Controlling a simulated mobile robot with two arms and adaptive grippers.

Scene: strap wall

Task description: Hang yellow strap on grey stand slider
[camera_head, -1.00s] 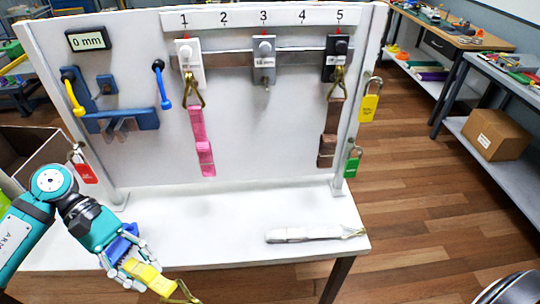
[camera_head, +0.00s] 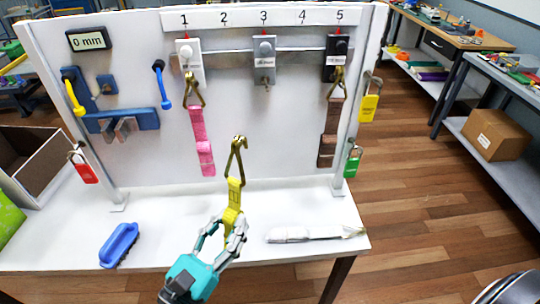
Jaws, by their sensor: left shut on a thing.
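My left gripper (camera_head: 222,232) is shut on the yellow strap (camera_head: 234,194), in front of the board's lower middle. The strap stands upright above the fingers, with its brass hook (camera_head: 237,155) at the top. The grey stand slider (camera_head: 264,62) is on the rail under number 3, above and right of the hook and apart from it. A small hook or pin shows at the slider's lower end. My right gripper is not in view.
A pink strap (camera_head: 201,140) hangs from the white slider (camera_head: 189,62), and a brown strap (camera_head: 329,135) from the black slider (camera_head: 337,58). A white strap (camera_head: 310,234) lies on the table's right. A blue brush-like object (camera_head: 119,244) lies at left.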

